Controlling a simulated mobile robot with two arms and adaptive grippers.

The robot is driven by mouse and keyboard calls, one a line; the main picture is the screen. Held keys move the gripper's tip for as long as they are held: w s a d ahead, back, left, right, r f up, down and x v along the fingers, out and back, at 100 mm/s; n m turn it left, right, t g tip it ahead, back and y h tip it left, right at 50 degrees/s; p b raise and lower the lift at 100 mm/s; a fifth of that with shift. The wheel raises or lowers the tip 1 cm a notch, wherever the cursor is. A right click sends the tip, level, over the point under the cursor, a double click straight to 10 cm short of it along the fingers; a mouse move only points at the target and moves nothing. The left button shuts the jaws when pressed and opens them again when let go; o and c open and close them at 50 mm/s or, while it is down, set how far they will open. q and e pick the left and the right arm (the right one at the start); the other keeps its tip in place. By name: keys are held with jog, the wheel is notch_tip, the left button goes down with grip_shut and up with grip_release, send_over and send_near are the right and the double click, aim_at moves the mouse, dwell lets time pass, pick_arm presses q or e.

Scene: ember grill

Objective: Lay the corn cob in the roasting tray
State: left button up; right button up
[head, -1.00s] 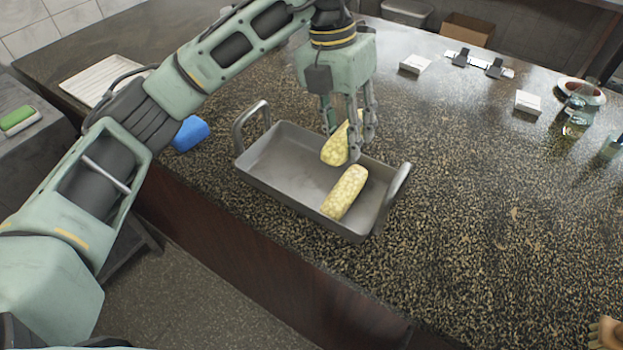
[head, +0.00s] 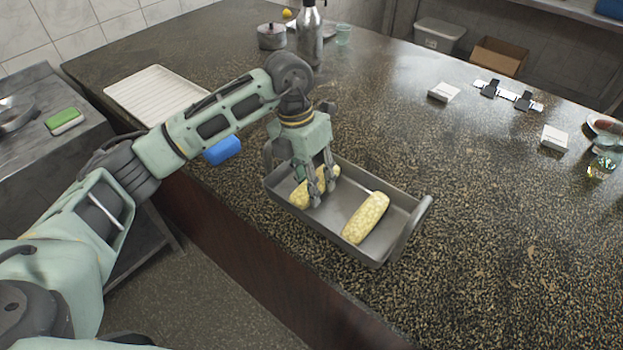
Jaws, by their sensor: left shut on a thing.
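The grey metal roasting tray (head: 408,208) sits near the counter's front edge. A yellow corn cob (head: 301,197) is in the left part of the tray, lying aslant, with my left gripper (head: 323,200) shut around its middle. The fingers come down from above and hide part of it. I cannot tell whether this cob touches the tray floor. A second yellow cob (head: 365,217) lies on the tray floor to the right, apart from the fingers. My right gripper is not in view.
A blue block (head: 222,150) lies left of the tray, below my left arm. A white ribbed tray (head: 155,92), a steel bottle (head: 310,35) and a lidded pot (head: 271,37) stand farther back.

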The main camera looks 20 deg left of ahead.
pick_arm(q)
jog(key=shift+f, duration=0.2)
jog(key=o, duration=1.3)
jog(key=shift+c, duration=0.2)
jog(key=shift+o, duration=0.4)
jog(key=b+v, duration=0.2)
jog(key=v, duration=1)
jog(key=shift+b, duration=0.4)
